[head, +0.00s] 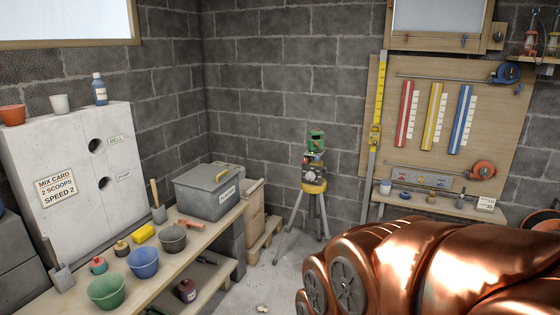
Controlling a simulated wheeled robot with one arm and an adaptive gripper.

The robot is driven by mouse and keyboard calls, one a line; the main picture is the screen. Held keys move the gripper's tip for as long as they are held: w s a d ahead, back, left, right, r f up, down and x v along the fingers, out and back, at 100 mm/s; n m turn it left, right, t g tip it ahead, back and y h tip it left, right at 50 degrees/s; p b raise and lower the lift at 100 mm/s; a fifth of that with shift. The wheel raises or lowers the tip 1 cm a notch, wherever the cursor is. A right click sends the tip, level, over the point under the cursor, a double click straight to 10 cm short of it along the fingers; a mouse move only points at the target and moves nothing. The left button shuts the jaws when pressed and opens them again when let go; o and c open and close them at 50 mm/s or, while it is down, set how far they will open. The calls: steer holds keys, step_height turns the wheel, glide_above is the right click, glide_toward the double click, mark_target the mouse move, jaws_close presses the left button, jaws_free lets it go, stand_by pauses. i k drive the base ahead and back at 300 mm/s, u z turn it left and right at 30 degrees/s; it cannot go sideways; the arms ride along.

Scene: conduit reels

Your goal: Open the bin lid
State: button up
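A grey bin (208,201) stands at the far end of the wooden bench in the head view, left of centre. Its grey lid (196,177) lies flat on top and looks closed. A yellow handle (221,175) sits on the lid, and a pale label is on the bin's front. My copper-coloured arm fills the lower right of the view, well to the right of the bin. My gripper is not in view, and nothing visible touches the lid.
A tripod instrument (314,187) stands right of the bin. Floor shows between bench and arm.

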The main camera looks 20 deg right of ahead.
mark_target(209, 177)
steer(key=z, duration=0.55)
steer(key=i, duration=2.7)
steer(key=u, duration=1.4)
steer(key=i, duration=0.65)
steer(key=u, duration=0.65)
